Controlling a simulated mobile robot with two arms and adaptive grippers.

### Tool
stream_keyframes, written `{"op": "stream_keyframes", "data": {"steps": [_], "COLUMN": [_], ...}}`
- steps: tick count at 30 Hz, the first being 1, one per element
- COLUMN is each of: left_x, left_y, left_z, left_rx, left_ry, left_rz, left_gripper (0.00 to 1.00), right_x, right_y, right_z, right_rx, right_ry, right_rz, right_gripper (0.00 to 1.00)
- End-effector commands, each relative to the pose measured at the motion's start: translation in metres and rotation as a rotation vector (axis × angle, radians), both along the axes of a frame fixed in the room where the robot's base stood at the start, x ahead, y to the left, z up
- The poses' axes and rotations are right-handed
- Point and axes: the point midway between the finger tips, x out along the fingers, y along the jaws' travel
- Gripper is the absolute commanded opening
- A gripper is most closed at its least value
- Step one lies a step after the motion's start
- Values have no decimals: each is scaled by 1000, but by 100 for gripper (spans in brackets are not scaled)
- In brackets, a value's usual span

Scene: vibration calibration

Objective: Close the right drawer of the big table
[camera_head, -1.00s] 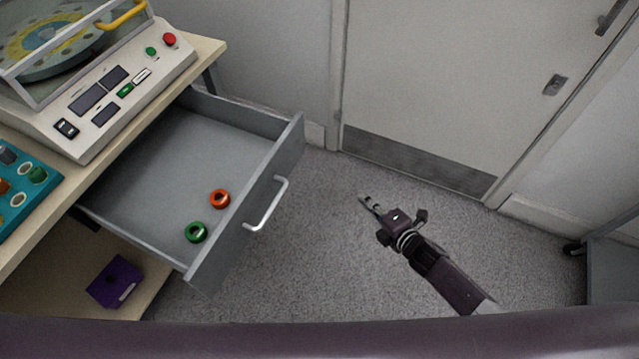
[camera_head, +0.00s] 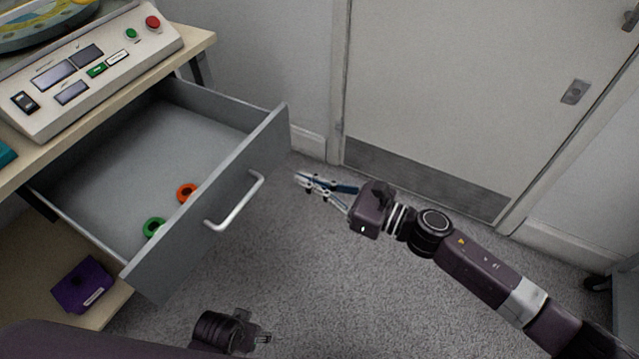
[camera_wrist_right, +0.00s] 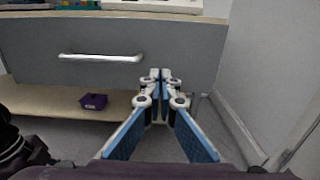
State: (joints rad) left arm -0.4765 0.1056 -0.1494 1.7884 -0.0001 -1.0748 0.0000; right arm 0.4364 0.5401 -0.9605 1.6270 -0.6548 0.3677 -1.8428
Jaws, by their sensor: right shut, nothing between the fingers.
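The right drawer (camera_head: 210,222) of the big table (camera_head: 190,52) is grey and stands pulled well out in the head view. Its silver bar handle (camera_head: 237,203) is on the front panel. An orange ring (camera_head: 187,192) and a green ring (camera_head: 154,228) lie inside. My right gripper (camera_head: 299,180) is shut and empty, out in front of the panel near its far end. In the right wrist view the drawer front (camera_wrist_right: 185,50) fills the upper part, with the handle left of the fingertips (camera_wrist_right: 160,74). Part of my left gripper (camera_head: 262,338) shows at the bottom edge.
A control panel (camera_head: 110,78) with buttons stands on the table. A purple box (camera_head: 82,285) lies on the lower shelf (camera_head: 112,303). A white door (camera_head: 450,90) and wall are behind. Grey carpet floor (camera_head: 290,270) in front of the drawer is clear.

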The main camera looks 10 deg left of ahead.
Motion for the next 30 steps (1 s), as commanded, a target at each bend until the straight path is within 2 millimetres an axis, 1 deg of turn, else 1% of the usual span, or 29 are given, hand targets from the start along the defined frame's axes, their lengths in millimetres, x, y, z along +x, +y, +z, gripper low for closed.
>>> {"op": "stream_keyframes", "data": {"steps": [1, 6, 9, 12, 18, 30], "left_x": [0, -1, 0, 1, 2, -1], "left_y": [0, 0, 0, 0, -1, -1], "left_z": [-1, -2, -2, -1, 1, 0], "left_rx": [0, -1, -1, 0, -1, -1], "left_ry": [1, 1, 0, -1, -3, 1], "left_rz": [0, 0, 0, 0, 0, 0], "left_gripper": [50, 50, 50, 50, 50, 50], "right_x": [5, 18, 25, 30, 34, 34], "right_y": [12, 45, 60, 72, 82, 82], "right_z": [2, 1, 1, 0, 0, 0], "right_rx": [4, 2, 3, 1, 1, 1], "right_ry": [-2, -1, 1, 1, 3, 3], "right_rz": [2, 2, 0, 0, -1, -1], "right_gripper": [0, 0, 0, 0, 0, 0]}}
